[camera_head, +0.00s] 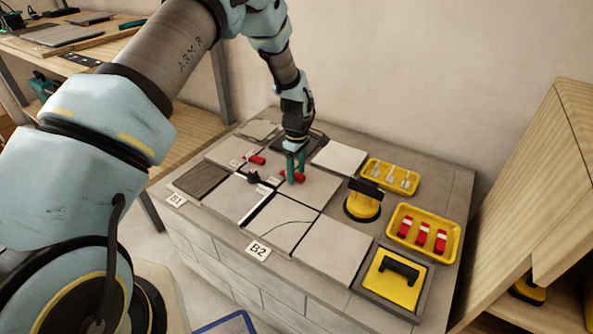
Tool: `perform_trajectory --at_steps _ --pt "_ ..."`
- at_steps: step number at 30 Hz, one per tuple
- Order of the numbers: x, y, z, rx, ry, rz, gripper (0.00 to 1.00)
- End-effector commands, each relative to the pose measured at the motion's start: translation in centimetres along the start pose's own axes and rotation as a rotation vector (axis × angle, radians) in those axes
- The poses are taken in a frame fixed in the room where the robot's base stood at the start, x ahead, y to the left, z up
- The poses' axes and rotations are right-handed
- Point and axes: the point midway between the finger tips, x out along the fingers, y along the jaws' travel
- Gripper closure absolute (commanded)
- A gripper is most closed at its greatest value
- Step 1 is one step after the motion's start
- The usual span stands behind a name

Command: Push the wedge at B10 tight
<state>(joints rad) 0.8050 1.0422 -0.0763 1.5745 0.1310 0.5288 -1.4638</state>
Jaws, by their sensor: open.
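My gripper (292,172) points down over the tiled bench top, with its teal fingers at a red wedge (299,177) on a light grey tile. The fingers are open. They hide part of this wedge, and I cannot tell whether they touch it. A second red wedge (257,160) lies to the left, near a small white label. No label reading B10 can be made out; the small labels near the wedges are too small to read.
A yellow suction cup (362,208), a yellow tray of pale clips (372,184), a yellow tray of red wedges (451,243) and a yellow tool with a black handle (388,289) stand on the right. A small black piece (253,177) lies left of my gripper. A wooden shelf flanks the right.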

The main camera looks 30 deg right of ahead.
Motion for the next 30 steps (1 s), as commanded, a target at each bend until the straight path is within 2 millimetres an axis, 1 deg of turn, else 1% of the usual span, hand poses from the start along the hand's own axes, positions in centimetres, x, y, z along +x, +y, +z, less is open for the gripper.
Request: perform_trajectory --at_steps 4,7,11,15,18,21,24,30 --pt "-0.4 0.0 0.0 0.000 0.000 0.000 0.39" --pt "-1.5 0.1 0.0 0.000 0.001 0.001 0.39" --pt "-4.0 0.1 0.0 0.001 0.001 0.003 0.39" --pt "-6.8 0.1 0.0 0.001 0.001 0.003 0.39" --pt "-8.5 0.1 0.0 0.001 0.000 0.003 0.39" --pt "-9.7 0.0 0.0 0.000 0.001 0.001 0.39" --pt "-10.5 0.0 0.0 0.000 0.001 0.000 0.39" --pt "-10.8 -0.1 -0.1 0.000 0.000 -0.001 0.39"
